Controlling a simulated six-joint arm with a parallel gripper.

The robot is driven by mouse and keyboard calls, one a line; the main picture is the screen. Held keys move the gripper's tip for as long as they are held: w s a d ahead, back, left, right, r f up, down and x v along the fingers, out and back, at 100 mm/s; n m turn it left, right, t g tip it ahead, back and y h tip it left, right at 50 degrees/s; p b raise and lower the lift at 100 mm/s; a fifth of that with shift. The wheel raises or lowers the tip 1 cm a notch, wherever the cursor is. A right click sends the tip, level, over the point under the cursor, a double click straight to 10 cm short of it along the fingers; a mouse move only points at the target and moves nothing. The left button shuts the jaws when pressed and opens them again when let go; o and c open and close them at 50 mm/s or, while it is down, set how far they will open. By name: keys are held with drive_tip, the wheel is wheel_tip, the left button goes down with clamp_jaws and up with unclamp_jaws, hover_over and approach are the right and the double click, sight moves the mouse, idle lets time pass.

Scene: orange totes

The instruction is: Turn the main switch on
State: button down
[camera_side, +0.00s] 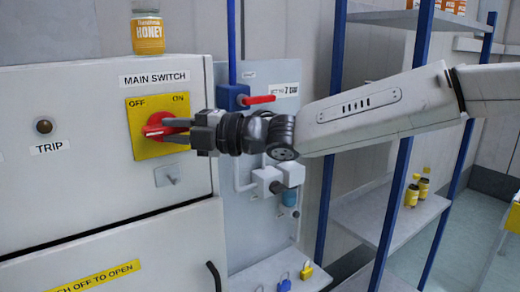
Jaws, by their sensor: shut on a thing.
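The main switch is a red rotary knob (154,127) on a yellow plate (144,148) marked OFF at the left and ON at the right. It is mounted on the front of a grey cabinet (60,200), under a MAIN SWITCH label. My gripper (172,129) reaches in from the right and is shut on the red knob. Its fingers cover the right part of the knob, so the knob's exact angle is hard to tell.
A honey jar (147,35) stands on the cabinet top. A red-handled valve (258,99) on a blue pipe and white fittings (280,178) sit close to my wrist. Padlocks (306,271) are at the bottom.

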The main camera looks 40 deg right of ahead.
drive_tip(key=shift+f, duration=0.1)
drive_tip(key=m+t+h, duration=0.1)
drive_tip(key=m+t, duration=0.3)
drive_tip(key=m, duration=0.2)
drive_tip(key=m+t+h, duration=0.2)
drive_tip(key=m+t, duration=0.2)
drive_tip(key=m, duration=0.2)
drive_tip(key=a+f+m+t+h, duration=0.1)
drive_tip(key=m+t, duration=0.3)
drive_tip(key=m, duration=0.1)
drive_tip(key=shift+f+m+h, duration=0.1)
drive_tip(key=shift+m+h, duration=0.2)
drive_tip(key=shift+m, duration=0.1)
drive_tip(key=shift+a+m+t+h, duration=0.1)
drive_tip(key=shift+m+t+h, duration=0.45)
drive_tip(key=shift+m+h, duration=1.6)
drive_tip(key=shift+a+m+t+h, duration=0.1)
drive_tip(key=shift+m+t+h, duration=0.45)
drive_tip(key=shift+m+h, duration=1.6)
drive_tip(key=shift+m, duration=0.4)
drive_tip(key=c, duration=0.6)
unclamp_jaws()
drive_tip(key=shift+o, duration=0.2)
drive_tip(key=shift+s, duration=0.1)
